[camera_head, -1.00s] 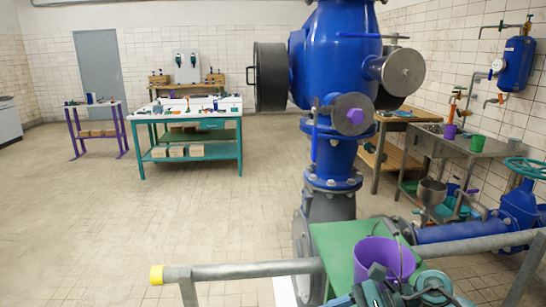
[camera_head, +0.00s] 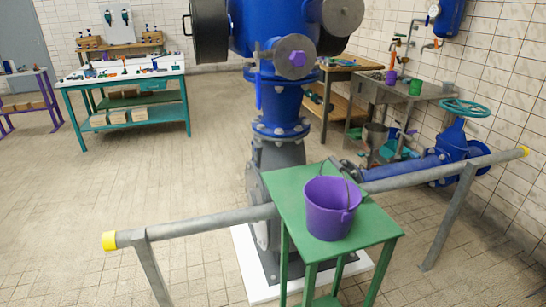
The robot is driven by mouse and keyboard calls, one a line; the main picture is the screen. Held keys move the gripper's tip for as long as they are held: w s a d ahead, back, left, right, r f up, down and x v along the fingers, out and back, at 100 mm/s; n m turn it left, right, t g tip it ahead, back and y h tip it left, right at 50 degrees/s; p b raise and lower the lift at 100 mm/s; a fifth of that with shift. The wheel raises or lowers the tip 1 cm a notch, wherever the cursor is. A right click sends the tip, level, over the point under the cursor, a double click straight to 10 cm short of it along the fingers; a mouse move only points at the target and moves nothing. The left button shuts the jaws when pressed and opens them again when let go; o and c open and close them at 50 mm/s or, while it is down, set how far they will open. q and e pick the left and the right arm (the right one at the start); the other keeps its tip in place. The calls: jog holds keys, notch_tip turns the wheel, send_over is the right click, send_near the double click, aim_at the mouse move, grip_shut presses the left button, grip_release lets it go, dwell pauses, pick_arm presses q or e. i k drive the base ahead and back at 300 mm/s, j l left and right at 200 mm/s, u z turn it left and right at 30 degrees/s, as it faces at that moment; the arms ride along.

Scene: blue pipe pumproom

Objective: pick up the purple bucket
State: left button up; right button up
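A purple bucket (camera_head: 331,211) stands upright on a small green table (camera_head: 377,224) in the lower middle of the head view. Its thin dark handle (camera_head: 350,186) rises over the rim at its right side. The bucket is now fully in sight, with nothing in front of it. Neither of my grippers shows in this view.
A grey railing (camera_head: 195,229) with yellow end caps runs on both sides behind the green table. A large blue pipe and valve assembly (camera_head: 285,105) rises behind it. A metal sink bench (camera_head: 395,92) stands back right. Open tiled floor lies at the left.

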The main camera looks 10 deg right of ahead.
aim_at(332, 203)
jog(key=i+l, duration=0.15)
jog(key=l, duration=0.25)
jog(key=i+l+z, duration=0.1)
jog(key=l, duration=0.25)
jog(key=i+l, duration=0.15)
jog(key=l, duration=0.25)
